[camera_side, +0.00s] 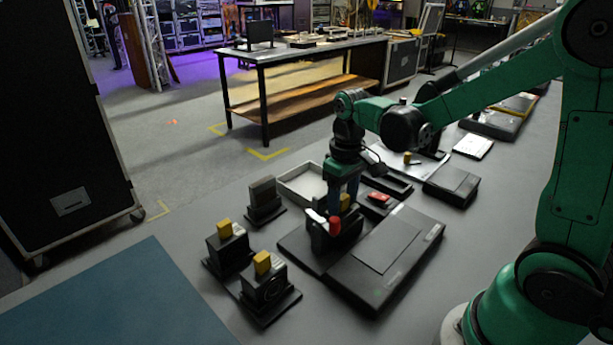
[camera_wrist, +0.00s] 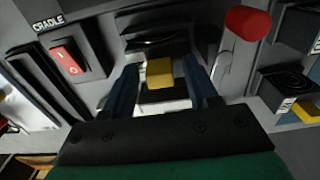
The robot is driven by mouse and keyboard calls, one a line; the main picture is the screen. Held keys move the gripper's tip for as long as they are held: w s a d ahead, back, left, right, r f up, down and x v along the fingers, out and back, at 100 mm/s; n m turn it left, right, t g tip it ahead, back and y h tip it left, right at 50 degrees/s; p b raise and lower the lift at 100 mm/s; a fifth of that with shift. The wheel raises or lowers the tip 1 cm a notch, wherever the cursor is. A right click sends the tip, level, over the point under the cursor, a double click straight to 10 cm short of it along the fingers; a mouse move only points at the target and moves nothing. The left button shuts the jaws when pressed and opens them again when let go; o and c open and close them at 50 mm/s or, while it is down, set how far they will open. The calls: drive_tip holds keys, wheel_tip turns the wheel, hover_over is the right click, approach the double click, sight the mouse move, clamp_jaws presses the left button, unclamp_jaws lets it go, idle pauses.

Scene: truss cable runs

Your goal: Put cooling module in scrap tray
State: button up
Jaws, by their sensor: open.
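My gripper (camera_side: 344,200) is open, with its blue fingers pointing down over a black holder on the dark flat unit. In the wrist view, a yellow tab (camera_wrist: 160,73) sits between my open fingers (camera_wrist: 160,80), with a gap on both sides. The tab tops a dark module, mostly hidden, that may be the cooling module. Two more black modules with yellow tabs stand at the front left, one behind (camera_side: 230,250) and one in front (camera_side: 265,285). A shallow pale tray (camera_side: 289,180), perhaps the scrap tray, lies behind my gripper; it looks empty.
A red knob (camera_side: 335,225) stands close beside my fingers, also in the wrist view (camera_wrist: 248,23). A grey block in a black stand (camera_side: 264,203) is to the left. A black box (camera_side: 451,185) is at right.

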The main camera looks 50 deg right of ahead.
clamp_jaws()
drive_tip(key=shift+r, duration=4.5)
drive_tip(key=w+a+r, duration=0.1)
drive_tip(key=w+a, duration=0.2)
drive_tip(key=a, duration=0.2)
drive_tip(key=shift+w+a+r, duration=0.25)
drive_tip(key=shift+w+r, duration=0.05)
drive_tip(key=shift+w, duration=0.1)
